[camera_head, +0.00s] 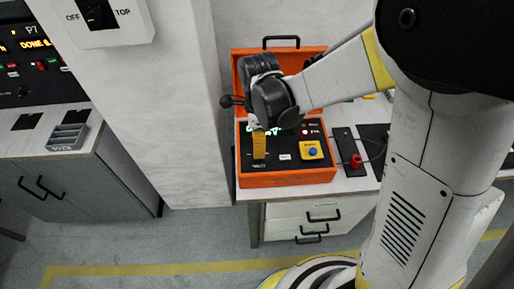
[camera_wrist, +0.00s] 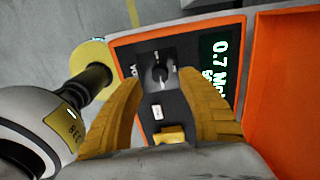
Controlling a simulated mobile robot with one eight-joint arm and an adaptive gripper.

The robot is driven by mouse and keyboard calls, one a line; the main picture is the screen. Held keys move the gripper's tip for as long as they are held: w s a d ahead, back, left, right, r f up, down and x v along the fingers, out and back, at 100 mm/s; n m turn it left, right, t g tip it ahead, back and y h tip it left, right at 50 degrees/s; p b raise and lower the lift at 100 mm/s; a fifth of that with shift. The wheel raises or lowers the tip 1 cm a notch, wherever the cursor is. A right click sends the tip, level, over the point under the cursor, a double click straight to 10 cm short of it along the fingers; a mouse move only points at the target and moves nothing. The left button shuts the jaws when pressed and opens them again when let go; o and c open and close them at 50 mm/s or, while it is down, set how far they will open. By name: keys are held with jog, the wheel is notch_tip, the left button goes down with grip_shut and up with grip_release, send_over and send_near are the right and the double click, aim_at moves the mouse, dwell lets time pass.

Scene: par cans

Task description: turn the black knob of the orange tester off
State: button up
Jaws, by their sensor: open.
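The orange tester (camera_head: 285,179) stands on a bench in the head view, its lid open at the back. Its orange case (camera_wrist: 274,90) also fills the right of the wrist view. The black knob (camera_wrist: 160,73) sits on a dark square plate on the panel, with a light pointer line. My gripper (camera_head: 258,158) is over the left part of the panel in the head view and hides the knob there. In the wrist view its two yellow fingers (camera_wrist: 167,82) are apart, one on either side of the knob, with nothing between them gripped.
A yellow block with a blue button (camera_head: 312,150) is on the panel's right. A green display (camera_wrist: 222,62) and a small white button (camera_wrist: 157,112) are near the knob. A red-topped plug (camera_head: 356,160) lies right of the tester. A white pillar (camera_head: 150,90) stands left.

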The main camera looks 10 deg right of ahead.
jog(key=shift+f+b, duration=0.5)
jog(key=shift+f, duration=1.2)
jog(key=shift+c, duration=0.4)
grip_shut()
